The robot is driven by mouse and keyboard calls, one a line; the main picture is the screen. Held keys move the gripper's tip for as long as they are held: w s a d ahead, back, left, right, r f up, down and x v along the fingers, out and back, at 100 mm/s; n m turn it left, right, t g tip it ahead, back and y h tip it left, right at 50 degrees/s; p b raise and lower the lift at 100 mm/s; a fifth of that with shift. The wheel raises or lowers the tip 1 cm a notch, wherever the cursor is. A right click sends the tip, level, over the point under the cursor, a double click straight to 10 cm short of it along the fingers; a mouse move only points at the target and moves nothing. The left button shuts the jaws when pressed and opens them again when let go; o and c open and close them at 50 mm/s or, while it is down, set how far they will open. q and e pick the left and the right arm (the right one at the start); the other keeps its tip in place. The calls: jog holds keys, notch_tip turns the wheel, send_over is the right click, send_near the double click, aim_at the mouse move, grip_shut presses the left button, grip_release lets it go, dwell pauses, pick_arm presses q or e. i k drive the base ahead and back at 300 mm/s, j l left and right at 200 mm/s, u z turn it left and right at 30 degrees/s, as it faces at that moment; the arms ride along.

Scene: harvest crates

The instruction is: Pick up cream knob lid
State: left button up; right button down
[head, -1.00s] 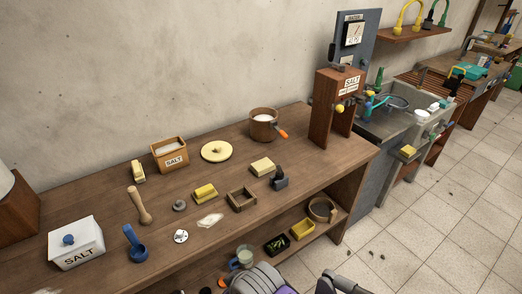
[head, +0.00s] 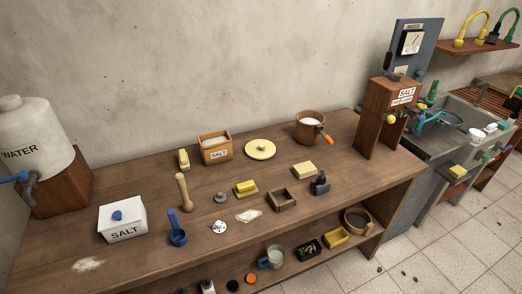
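The cream knob lid (head: 260,149) is a round, pale yellow disc with a small knob on top. It lies flat on the wooden table (head: 330,214) toward the back, between the open wooden salt box (head: 215,149) and the brown pot (head: 310,128) with an orange-tipped handle. Nothing covers it. Neither of my grippers shows in the head view now.
A white salt box (head: 122,221) with a blue knob stands at the left, near the water tank (head: 35,142). A wooden pestle (head: 184,190), yellow block (head: 246,187) and small wooden frame (head: 282,199) lie in front of the lid. A wooden salt dispenser (head: 388,110) stands right.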

aim_at(256, 149)
jog(key=i+l, duration=0.15)
jog(key=l, duration=0.2)
jog(key=i+l, duration=0.15)
jog(key=l, duration=0.2)
jog(key=i+l+u, duration=0.1)
jog(key=l+u, duration=0.7)
jog(key=u, duration=1.6)
jog(key=l+u, duration=0.1)
jog(key=l, duration=1.2)
